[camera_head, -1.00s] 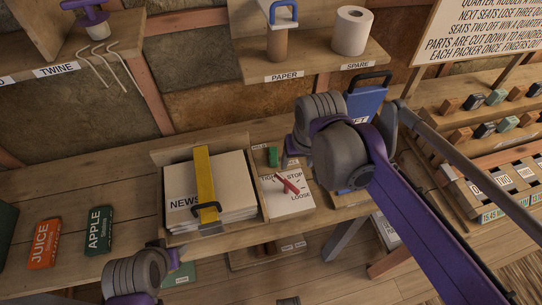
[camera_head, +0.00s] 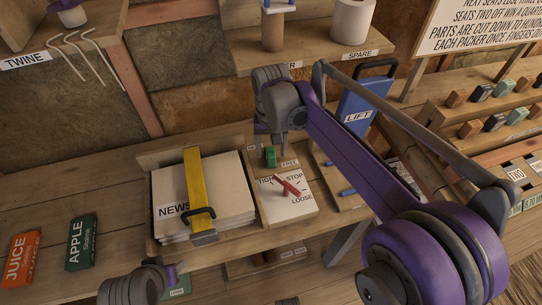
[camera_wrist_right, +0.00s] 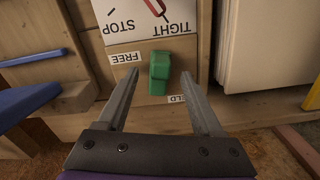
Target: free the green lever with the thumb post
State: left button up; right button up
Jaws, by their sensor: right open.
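The green lever (camera_head: 270,156) stands on a small wooden panel behind the white dial card. In the right wrist view the green lever (camera_wrist_right: 160,72) is a blocky handle beside a FREE label (camera_wrist_right: 126,57) and a partly covered label ending in "LD". My right gripper (camera_wrist_right: 159,78) is open, its two fingers apart on either side of the lever with gaps between. In the head view its fingers are mostly hidden behind the wrist. I cannot make out a separate thumb post.
A red pointer (camera_head: 288,185) sits on the TIGHT/STOP/LOOSE card (camera_head: 300,207) in front of the lever. A newspaper stack (camera_head: 225,190) under a yellow strap (camera_head: 195,180) stands to the left. A blue LIFT board (camera_head: 360,105) stands to the right. A shelf (camera_head: 310,55) hangs above.

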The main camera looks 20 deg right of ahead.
jog(key=shift+f, duration=1.55)
